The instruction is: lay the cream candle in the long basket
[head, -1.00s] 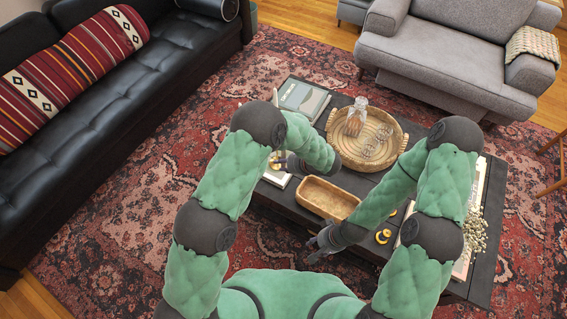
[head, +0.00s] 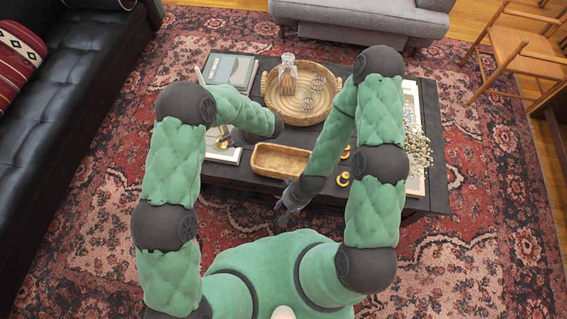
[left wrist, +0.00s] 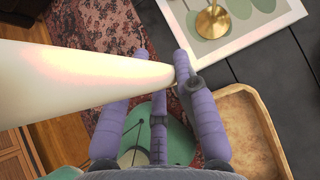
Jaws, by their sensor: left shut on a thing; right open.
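The cream candle (left wrist: 80,80) fills the left of the left wrist view, its far end between the fingers. My right gripper (head: 284,205) is open and empty, just in front of the basket.
A round tray (head: 270,97) with a glass bottle and small glasses stands behind the basket. Books (head: 232,72) lie at the left, one under a brass holder (left wrist: 212,22). Brass holders (head: 343,180) stand to the right. Magazines and white flowers (head: 418,147) fill the right end.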

